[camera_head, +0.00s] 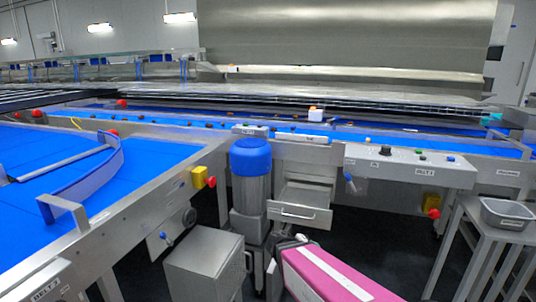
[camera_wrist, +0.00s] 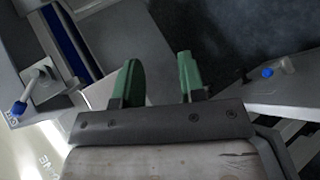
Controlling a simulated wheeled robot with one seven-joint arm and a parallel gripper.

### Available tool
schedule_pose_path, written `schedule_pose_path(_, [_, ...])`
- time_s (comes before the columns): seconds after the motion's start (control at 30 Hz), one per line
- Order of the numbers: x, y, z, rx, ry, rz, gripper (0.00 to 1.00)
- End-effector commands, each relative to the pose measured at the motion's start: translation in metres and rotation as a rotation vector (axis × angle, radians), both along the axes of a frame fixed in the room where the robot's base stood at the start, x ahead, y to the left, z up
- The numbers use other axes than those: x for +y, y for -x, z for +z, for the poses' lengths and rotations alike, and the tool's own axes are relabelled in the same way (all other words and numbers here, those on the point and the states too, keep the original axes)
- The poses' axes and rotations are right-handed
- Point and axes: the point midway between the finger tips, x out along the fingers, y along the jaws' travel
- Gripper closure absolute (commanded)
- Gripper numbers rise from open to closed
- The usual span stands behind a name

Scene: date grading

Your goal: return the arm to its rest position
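My gripper (camera_wrist: 158,78) shows in the wrist view. Its two green fingers stand apart, with nothing between them. A grey metal surface and dark floor lie beyond the fingertips. In the head view a pink and white part, which looks like my arm, is low at the bottom centre. The gripper itself cannot be made out there.
A blue conveyor (camera_head: 150,160) fills the left, and a long belt (camera_head: 230,132) with small dark items crosses behind. A control panel (camera_head: 405,162), a drawer (camera_head: 298,215), a grey box (camera_head: 205,265) and a side table with a metal tray (camera_head: 507,222) stand around. Dark floor (camera_head: 385,235) shows between.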

Motion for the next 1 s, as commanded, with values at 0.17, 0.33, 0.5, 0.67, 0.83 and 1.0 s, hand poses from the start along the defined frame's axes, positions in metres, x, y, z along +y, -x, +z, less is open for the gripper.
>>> schedule_pose_path(0.17, [-0.024, 0.021, -0.019, 0.118, -0.283, -0.14, 0.63])
schedule_pose_path(0.33, [-0.029, 0.034, -0.029, 0.189, -0.574, -0.232, 0.63])
schedule_pose_path(0.5, [-0.024, 0.039, -0.027, 0.215, -0.841, -0.283, 0.63])
schedule_pose_path(0.67, [-0.019, 0.038, -0.021, 0.212, -0.995, -0.298, 0.63])
schedule_pose_path(0.83, [-0.017, 0.037, -0.019, 0.209, -1.048, -0.301, 0.63])
schedule_pose_path(1.0, [-0.017, 0.037, -0.019, 0.21, -1.048, -0.301, 0.63])
